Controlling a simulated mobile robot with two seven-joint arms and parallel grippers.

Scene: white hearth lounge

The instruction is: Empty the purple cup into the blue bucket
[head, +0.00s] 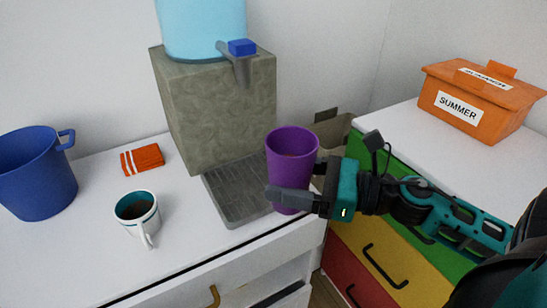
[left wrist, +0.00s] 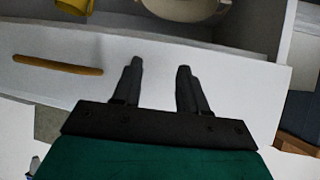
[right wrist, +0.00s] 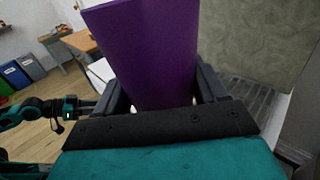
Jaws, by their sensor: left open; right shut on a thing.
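The purple cup (head: 291,165) is upright at the right end of the white counter, beside the dispenser's drip tray. My right gripper (head: 290,195) is shut around its lower part; the cup also fills the middle of the right wrist view (right wrist: 150,50). My left gripper (left wrist: 157,85) is open and empty in the left wrist view, near a white drawer front.
A water dispenser (head: 215,105) with a grey drip tray (head: 225,192) stands between bucket and cup. A white mug (head: 138,216) with dark liquid and an orange folded cloth (head: 142,159) lie between them. An orange SUMMER box (head: 480,100) sits at right.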

